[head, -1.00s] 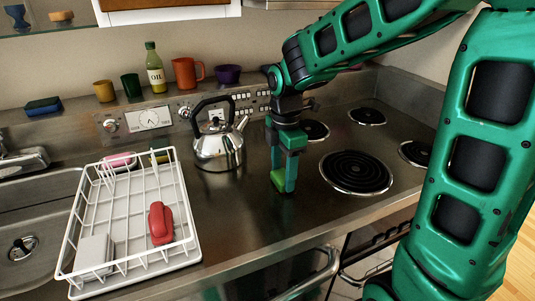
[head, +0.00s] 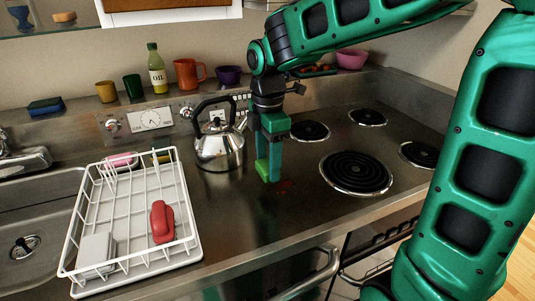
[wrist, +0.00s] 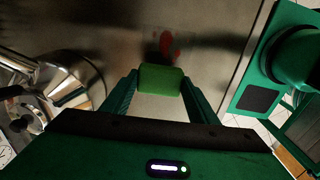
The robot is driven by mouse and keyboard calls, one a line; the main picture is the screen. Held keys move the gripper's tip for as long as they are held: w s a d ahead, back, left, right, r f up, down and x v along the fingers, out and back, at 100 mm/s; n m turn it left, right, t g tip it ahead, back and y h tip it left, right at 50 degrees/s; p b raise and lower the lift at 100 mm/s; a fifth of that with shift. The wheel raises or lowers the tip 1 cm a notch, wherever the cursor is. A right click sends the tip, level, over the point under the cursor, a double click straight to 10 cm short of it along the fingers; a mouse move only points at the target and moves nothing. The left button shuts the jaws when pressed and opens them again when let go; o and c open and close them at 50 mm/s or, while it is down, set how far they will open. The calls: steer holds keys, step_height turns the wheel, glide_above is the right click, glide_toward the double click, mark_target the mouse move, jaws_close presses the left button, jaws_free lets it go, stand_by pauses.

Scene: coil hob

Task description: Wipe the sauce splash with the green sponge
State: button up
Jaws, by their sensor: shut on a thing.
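My gripper (head: 268,172) is shut on the green sponge (head: 262,170) above the steel counter, between the kettle and the coil burners. In the wrist view the sponge (wrist: 161,79) sits between my two fingers. The sauce splash (head: 284,186) is a small red smear on the counter, just right of the gripper in the head view. In the wrist view the splash (wrist: 168,45) shows as red blots just beyond the sponge. I cannot tell whether the sponge touches the counter.
A steel kettle (head: 219,147) stands close left of my gripper. A coil burner (head: 356,171) lies to the right. A white dish rack (head: 191,248) holds a red item (head: 162,222) at the front left. The counter in front of the splash is clear.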

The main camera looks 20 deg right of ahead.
steer(key=shift+r, duration=1.5)
